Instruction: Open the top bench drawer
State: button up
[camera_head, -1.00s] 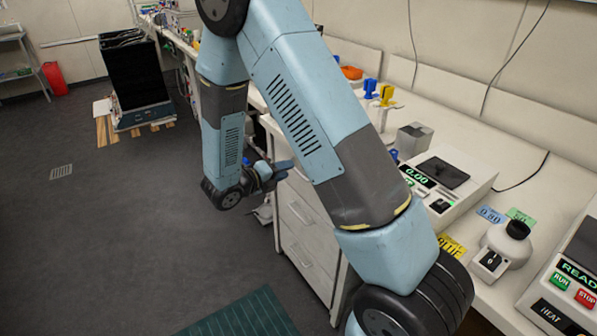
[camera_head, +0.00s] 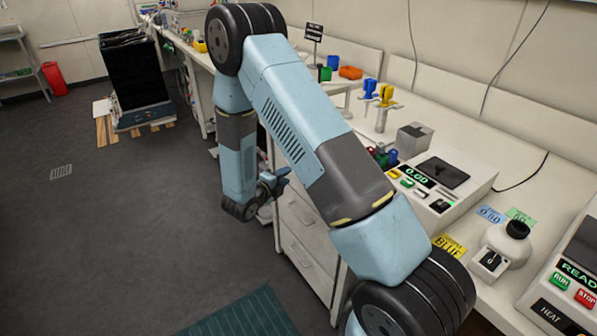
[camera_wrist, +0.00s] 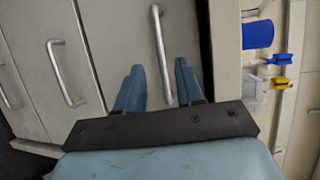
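The top bench drawer (camera_wrist: 125,35) has a pale grey front and looks shut. Its long metal bar handle (camera_wrist: 158,30) shows in the wrist view. My gripper (camera_wrist: 159,66) is open, with its two blue fingers pointing at the drawer front, one on each side of the handle's line. I cannot tell whether the handle is within finger depth or whether the fingers touch it. In the head view my gripper (camera_head: 280,179) is beside the upper front of the drawer cabinet (camera_head: 305,243), and the top handle is hidden there.
Lower drawer handles (camera_wrist: 62,75) show beside the top one. The bench top (camera_head: 462,135) carries a balance (camera_head: 450,175), coloured tube holders (camera_head: 386,95) and a stirrer (camera_head: 507,245). The grey floor (camera_head: 130,240) left of the cabinet is clear; a green mat (camera_head: 245,318) lies in front.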

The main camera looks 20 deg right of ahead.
jog(key=shift+x, duration=2.8)
jog(key=shift+c, duration=0.5)
grip_shut()
